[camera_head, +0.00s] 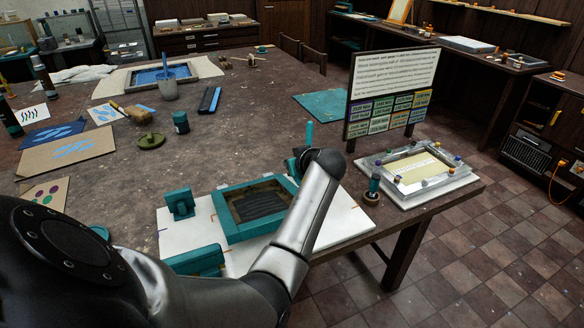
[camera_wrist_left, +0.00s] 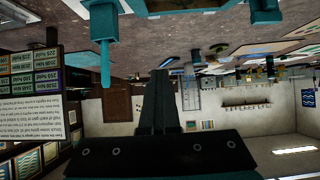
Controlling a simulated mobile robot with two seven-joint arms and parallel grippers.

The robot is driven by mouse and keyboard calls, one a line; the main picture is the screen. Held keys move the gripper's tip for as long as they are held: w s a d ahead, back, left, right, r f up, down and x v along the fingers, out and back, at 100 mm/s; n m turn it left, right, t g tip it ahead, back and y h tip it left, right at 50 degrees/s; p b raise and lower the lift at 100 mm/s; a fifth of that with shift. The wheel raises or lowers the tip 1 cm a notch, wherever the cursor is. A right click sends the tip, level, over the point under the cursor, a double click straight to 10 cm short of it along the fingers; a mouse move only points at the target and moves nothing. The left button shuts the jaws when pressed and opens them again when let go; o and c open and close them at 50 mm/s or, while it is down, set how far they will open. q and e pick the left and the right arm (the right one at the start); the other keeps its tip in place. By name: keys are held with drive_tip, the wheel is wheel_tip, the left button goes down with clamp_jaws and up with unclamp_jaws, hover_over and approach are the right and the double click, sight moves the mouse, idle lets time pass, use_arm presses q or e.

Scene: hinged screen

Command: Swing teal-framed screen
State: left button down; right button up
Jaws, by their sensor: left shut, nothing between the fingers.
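The teal-framed screen (camera_head: 228,230) lies flat, or nearly so, on a white board (camera_head: 342,226) near the table's front edge. Its dark mesh shows inside the frame. Teal clamp-like blocks (camera_head: 180,204) stand at its left side. My left forearm crosses in front of its right side and hides it. An upright teal rod (camera_head: 309,134) shows just behind my wrist, its base hidden. The rod also shows in the left wrist view (camera_wrist_left: 104,62), left of the fingers and apart from them. My left gripper (camera_head: 297,164) is shut and empty near the screen's far right corner; its fingers also show in the wrist view (camera_wrist_left: 159,74).
A text panel on a stand (camera_head: 390,90) and a pale framed tray (camera_head: 378,165) stand to the right. A small round-based stamp (camera_head: 373,188) sits near the board's right edge. A green lidded item (camera_head: 151,141) and a dark jar (camera_head: 181,122) stand behind the screen.

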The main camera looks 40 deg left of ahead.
use_arm(q)
drive_tip(key=a+r, duration=0.1)
drive_tip(key=w+a+r+p, duration=0.1)
drive_tip(key=r, duration=0.1)
drive_tip(key=a+r+p, duration=0.1)
drive_tip(key=r, duration=0.1)
drive_tip(key=shift+w, duration=0.2)
drive_tip(key=c, duration=1.6)
unclamp_jaws()
drive_tip(key=shift+f, duration=0.1)
drive_tip(key=c, duration=1.1)
unclamp_jaws()
drive_tip(key=v, duration=1.5)
drive_tip(key=shift+d+b, duration=0.1)
drive_tip(key=shift+b, duration=0.3)
